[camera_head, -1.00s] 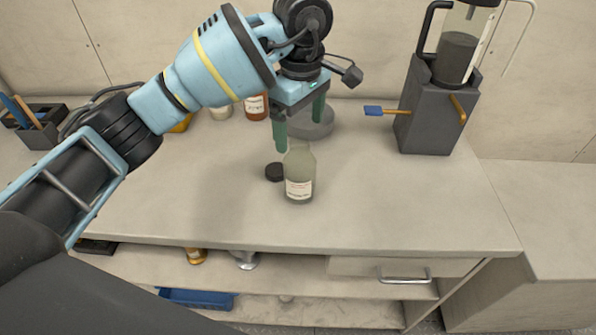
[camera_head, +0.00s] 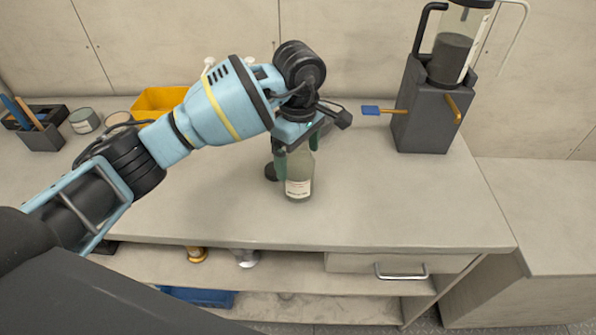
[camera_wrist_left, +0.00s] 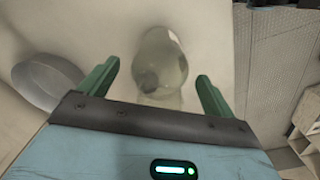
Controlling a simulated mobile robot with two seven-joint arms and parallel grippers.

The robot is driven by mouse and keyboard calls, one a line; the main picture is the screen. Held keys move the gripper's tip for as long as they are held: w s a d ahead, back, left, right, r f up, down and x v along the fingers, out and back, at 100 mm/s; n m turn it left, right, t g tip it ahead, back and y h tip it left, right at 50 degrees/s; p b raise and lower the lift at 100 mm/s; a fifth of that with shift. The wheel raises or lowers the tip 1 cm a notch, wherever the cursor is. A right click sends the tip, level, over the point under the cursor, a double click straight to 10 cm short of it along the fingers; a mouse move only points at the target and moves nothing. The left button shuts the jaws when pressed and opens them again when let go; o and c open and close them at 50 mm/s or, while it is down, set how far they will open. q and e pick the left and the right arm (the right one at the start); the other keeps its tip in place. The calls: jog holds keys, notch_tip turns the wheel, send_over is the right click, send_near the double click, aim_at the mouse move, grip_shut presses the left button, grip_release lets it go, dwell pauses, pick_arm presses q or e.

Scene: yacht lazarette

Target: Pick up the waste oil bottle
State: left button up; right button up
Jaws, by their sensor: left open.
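A pale greenish, see-through bottle (camera_head: 299,186) with a white label stands upright on the bench. The label is too small to read. My left gripper (camera_head: 297,152) is open and lowered over the bottle's upper part, with a green finger on either side. In the left wrist view the bottle (camera_wrist_left: 161,62) lies between the two open fingers (camera_wrist_left: 158,73), with gaps visible on both sides. The gripper hides the bottle's top in the head view. My right gripper is not in view.
A grey round dish (camera_wrist_left: 45,82) shows in the wrist view. A dark machine with a clear jar (camera_head: 427,120) stands at the back right. A yellow bin (camera_head: 158,101) is behind my arm. The bench front is clear.

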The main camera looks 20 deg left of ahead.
pick_arm(q)
jog(key=shift+c, duration=0.3)
jog(key=c, duration=1.3)
